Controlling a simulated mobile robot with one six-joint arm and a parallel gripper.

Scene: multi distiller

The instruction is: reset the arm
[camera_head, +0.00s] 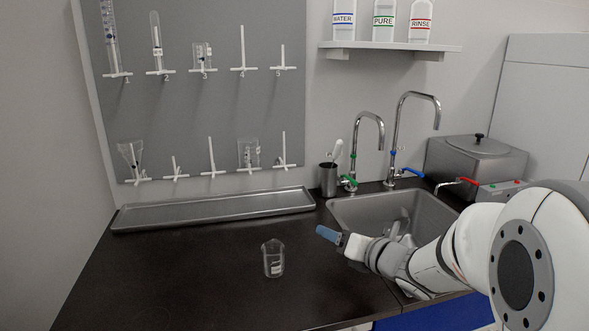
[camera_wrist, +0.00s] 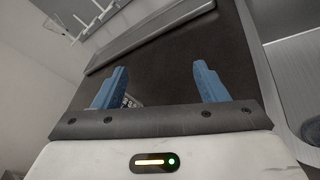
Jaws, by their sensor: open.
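My gripper (camera_head: 330,235) has blue fingers and hangs over the dark counter, in front of the sink. In the wrist view my gripper (camera_wrist: 163,85) shows its two blue fingers wide apart, with nothing between the tips. A clear glass beaker (camera_head: 273,259) stands upright on the counter, left of my gripper and apart from it. In the wrist view a small part of what looks like the beaker (camera_wrist: 130,101) shows beside the left finger; the rest is hidden behind my gripper.
A metal sink (camera_head: 375,208) with two taps lies right of a long metal tray (camera_head: 215,210). A pegboard (camera_head: 215,100) holds glassware on the wall. A shelf (camera_head: 390,46) bears three bottles. A metal box (camera_head: 475,160) stands back right. The counter's left part is clear.

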